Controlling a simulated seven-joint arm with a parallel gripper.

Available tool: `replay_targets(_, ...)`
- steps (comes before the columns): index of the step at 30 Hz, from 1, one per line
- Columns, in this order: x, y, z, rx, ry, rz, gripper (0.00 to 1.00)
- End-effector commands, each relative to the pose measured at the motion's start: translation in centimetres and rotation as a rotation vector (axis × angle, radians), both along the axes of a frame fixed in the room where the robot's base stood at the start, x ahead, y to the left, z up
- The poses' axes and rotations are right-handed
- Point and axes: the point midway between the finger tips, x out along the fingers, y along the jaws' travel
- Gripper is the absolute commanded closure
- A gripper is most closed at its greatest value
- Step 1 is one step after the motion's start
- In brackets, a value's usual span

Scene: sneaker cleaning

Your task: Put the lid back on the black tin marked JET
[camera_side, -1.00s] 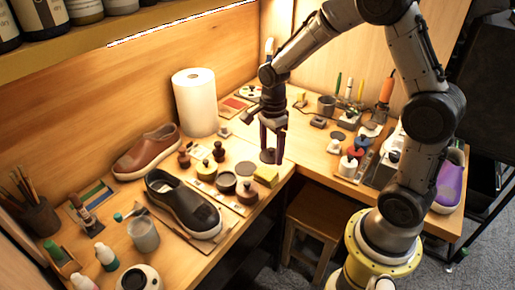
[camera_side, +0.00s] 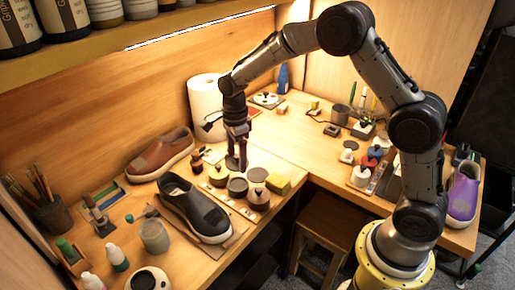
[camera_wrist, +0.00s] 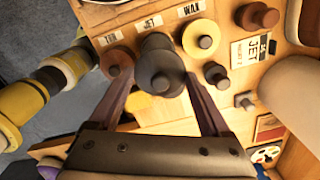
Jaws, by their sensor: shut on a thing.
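My gripper (camera_side: 236,165) is shut on a black round lid (camera_wrist: 158,70) with a knob; the lid also shows below the fingers in the side view. The dark tin marked JET (camera_wrist: 155,41) stands behind its label in the wrist view, partly hidden by the lid. In the side view the tin (camera_side: 237,188) stands in a row, open at the top, between a yellow tin (camera_side: 217,176) and a brown tin (camera_side: 257,199). The lid is held above the bench, apart from the tin, up and behind it in the side view.
The yellow WAX tin (camera_wrist: 203,40) and the brown TAN tin (camera_wrist: 117,62) flank the JET tin closely. A dark shoe (camera_side: 195,208) and a paper roll (camera_side: 206,98) stand around.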

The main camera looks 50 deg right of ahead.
Motion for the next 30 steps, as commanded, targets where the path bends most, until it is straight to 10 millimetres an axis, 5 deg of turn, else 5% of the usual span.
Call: replay_targets(30,-0.2,0.5,-6.8,0.0,0.011,0.013,0.7)
